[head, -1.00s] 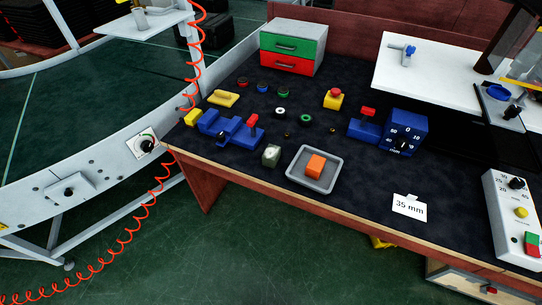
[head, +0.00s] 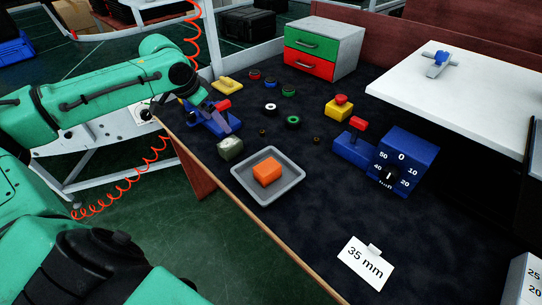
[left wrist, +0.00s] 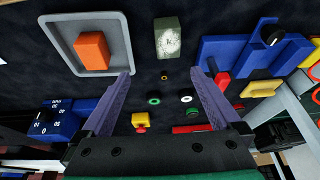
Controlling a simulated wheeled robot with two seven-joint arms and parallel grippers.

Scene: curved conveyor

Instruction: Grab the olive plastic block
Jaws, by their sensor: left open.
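The olive plastic block (head: 230,148) stands on the dark table near its front edge, just left of the grey tray. It has a pale patch on its face. In the left wrist view the olive block (left wrist: 169,40) lies ahead of the fingertips, between their lines and clear of both. My left gripper (head: 220,121) reaches in from the left, behind the block in the picture, partly hidden by its wrist and overlapping the blue device. In the left wrist view my left gripper (left wrist: 160,74) is open with nothing between its fingers. My right gripper is out of view.
The grey tray (head: 291,188) holding an orange block (head: 267,172) is close beside the olive block. A blue device (head: 203,121) with a red lever lies behind it. Several small rings lie farther back. The table right of the tray is clear up to the 35 mm card (head: 366,263).

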